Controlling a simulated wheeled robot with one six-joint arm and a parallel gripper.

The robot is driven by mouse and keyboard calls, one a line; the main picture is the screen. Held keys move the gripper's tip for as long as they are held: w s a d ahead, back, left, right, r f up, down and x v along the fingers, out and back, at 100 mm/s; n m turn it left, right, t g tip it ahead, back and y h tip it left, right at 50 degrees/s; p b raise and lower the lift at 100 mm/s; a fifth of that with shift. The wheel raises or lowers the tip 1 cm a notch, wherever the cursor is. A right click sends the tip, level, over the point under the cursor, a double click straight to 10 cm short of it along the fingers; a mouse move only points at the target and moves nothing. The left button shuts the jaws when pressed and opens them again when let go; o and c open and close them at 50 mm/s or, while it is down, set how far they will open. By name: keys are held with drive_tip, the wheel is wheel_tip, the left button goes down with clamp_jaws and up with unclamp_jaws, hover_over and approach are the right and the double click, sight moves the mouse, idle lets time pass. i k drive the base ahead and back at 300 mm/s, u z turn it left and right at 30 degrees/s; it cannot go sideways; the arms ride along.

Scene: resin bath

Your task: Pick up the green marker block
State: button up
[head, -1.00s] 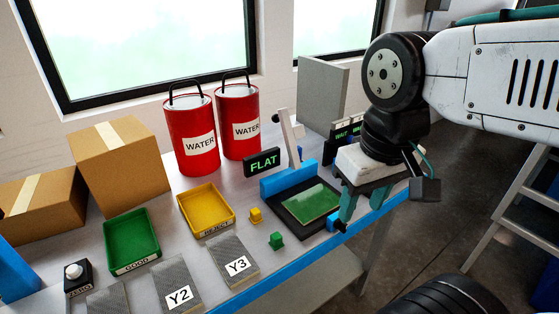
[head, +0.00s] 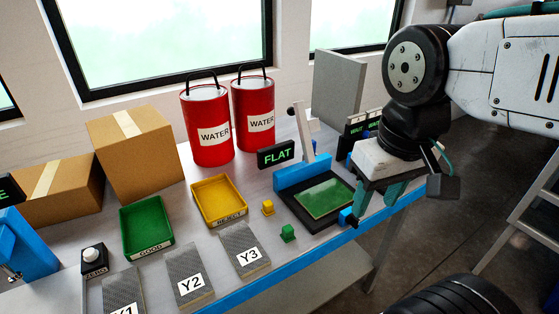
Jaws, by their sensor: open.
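The green marker block (head: 288,233) is a small green piece with a narrower top. It stands on the grey bench near the blue front edge, right of the Y3 panel (head: 244,249). My gripper (head: 375,208) hangs at the right, over the bench's front edge near the black tray with the green plate. Its two teal fingers are apart, with nothing seen between them. The gripper is well to the right of the green block and not touching it.
The yellow REJECT tray (head: 219,201) and green GOOD tray (head: 146,226) lie left. The framed green plate (head: 324,198) with a FLAT display (head: 276,155) is right. Red WATER drums (head: 207,125) stand behind.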

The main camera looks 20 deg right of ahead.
sight(288, 236)
drive_tip(key=z, duration=1.2)
drive_tip(key=k, duration=0.85)
drive_tip(key=u, duration=0.45)
